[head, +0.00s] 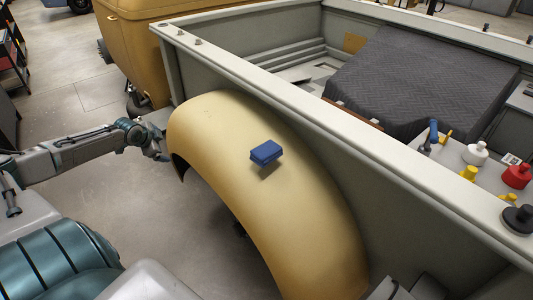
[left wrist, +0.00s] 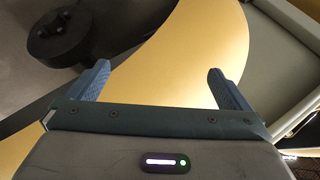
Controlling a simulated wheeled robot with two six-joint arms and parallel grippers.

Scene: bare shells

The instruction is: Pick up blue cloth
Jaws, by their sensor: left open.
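The blue cloth (head: 266,152) is a small folded block on top of the curved yellow fender (head: 221,125) in the head view. My left gripper (head: 163,150) is at the fender's left end, apart from the cloth and to its left. In the left wrist view the two blue-grey fingers of this gripper (left wrist: 160,85) are spread wide with nothing between them. The yellow fender (left wrist: 190,50) lies beyond the fingers. The cloth does not show in the left wrist view. My right gripper is not in view.
The grey side wall (head: 330,125) of the vehicle bed rises behind the fender. A dark quilted cover (head: 420,85) lies inside the bed. A white surface at the right holds a red-capped item (head: 516,176) and several small objects. Open floor (head: 85,80) is at the left.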

